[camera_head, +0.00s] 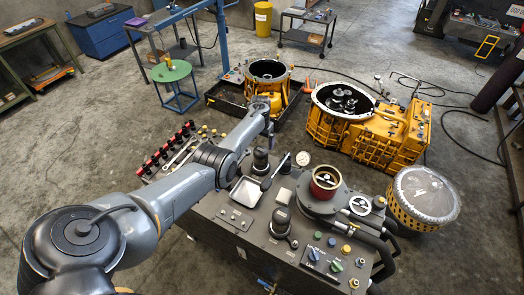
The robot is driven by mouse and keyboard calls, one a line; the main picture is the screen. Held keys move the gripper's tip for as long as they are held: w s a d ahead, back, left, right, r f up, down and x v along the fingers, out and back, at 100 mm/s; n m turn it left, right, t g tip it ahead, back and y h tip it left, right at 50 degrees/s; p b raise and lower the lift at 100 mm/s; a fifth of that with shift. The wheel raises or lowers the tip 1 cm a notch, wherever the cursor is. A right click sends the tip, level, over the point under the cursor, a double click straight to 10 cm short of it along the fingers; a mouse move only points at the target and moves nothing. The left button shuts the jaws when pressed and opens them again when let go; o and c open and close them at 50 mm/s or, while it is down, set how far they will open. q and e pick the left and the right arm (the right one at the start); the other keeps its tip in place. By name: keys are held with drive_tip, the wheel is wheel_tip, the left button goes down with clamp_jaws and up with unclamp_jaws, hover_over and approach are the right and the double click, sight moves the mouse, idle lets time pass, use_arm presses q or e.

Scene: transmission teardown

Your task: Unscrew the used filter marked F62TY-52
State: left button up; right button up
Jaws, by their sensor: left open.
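The marking F62TY-52 is not legible anywhere in the head view. Two dark upright cylinders that look like filters stand on the grey machine bench: a rear filter-like cylinder (261,159) and a front filter-like cylinder (281,217) with a pale patch on its side. I cannot tell which one is marked. My left gripper (270,141) is open, small in the picture, and points down just behind the rear cylinder. It appears empty, and I cannot tell its exact gap to that cylinder. My right gripper is not in view.
The grey bench (225,226) also carries a pale tray (246,191), a round gauge (303,158) and a red-rimmed cup (325,181). Yellow transmission housings (335,135) stand behind. A mesh drum (424,194) is at the right. Red-handled tools (165,150) lie left.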

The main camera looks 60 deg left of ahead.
sight(261, 149)
use_arm(q)
drive_tip(key=m, duration=0.3)
drive_tip(key=shift+m, duration=0.4)
drive_tip(key=m+b, duration=0.1)
drive_tip(key=m, duration=0.3)
drive_tip(key=shift+f, duration=0.15)
drive_tip(key=m+b, duration=0.2)
drive_tip(key=m, duration=0.4)
drive_tip(key=shift+f, duration=0.1)
drive_tip(key=shift+m, duration=0.4)
wheel_tip(261, 149, down, 7)
drive_tip(key=b, duration=0.5)
drive_tip(key=c, duration=1.6)
drive_tip(key=shift+n+p, duration=0.4)
drive_tip(key=shift+n, duration=0.4)
drive_tip(key=shift+c, duration=0.5)
drive_tip(key=shift+n, duration=1.4)
